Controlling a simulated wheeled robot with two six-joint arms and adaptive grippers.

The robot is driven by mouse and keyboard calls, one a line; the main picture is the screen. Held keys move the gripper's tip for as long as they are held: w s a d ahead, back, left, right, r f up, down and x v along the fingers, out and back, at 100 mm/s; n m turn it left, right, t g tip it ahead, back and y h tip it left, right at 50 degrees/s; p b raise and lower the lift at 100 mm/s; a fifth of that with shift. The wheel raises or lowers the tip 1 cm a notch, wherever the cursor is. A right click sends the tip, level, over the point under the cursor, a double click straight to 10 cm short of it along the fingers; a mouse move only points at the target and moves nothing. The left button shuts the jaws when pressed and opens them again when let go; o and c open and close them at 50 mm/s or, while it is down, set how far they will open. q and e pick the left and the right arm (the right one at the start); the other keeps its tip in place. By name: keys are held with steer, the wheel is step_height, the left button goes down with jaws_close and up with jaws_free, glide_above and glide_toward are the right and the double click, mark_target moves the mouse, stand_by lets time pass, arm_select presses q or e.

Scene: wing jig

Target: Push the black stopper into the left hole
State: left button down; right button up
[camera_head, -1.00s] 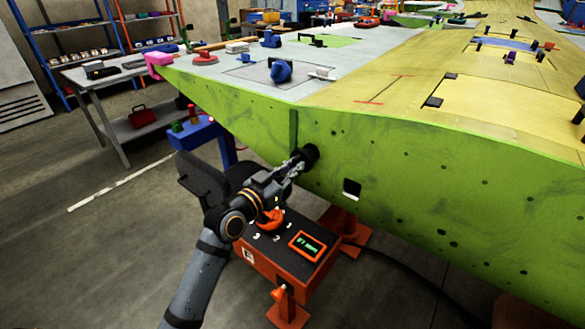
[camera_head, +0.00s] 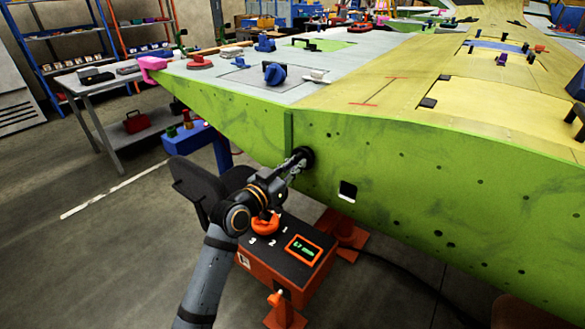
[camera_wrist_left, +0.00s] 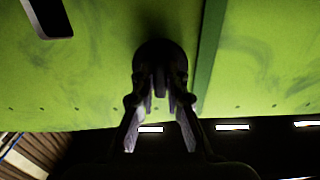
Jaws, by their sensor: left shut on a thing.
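The black stopper (camera_head: 305,155) is at the green side wall (camera_head: 400,185) of the wing, just right of a vertical green rib. My left gripper (camera_head: 298,163) is shut on the stopper and points at the wall. In the left wrist view the stopper (camera_wrist_left: 160,58) is a dark round shape against the green wall, between the fingers of my left gripper (camera_wrist_left: 160,85). It covers the wall behind it, so I cannot see the hole there or how deep the stopper sits. A square opening (camera_head: 347,191) shows to the right. My right gripper is not in view.
An orange box with a small display (camera_head: 303,250) stands on the floor below the wing, close under my left arm. A black chair-like shape (camera_head: 198,185) is left of the arm. A grey table (camera_head: 95,85) stands at the far left.

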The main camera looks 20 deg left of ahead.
arm_select(q)
steer(key=shift+x, duration=0.9)
steer(key=c, duration=1.3)
jaws_free()
steer(key=v, duration=0.7)
steer(key=shift+s, duration=0.3)
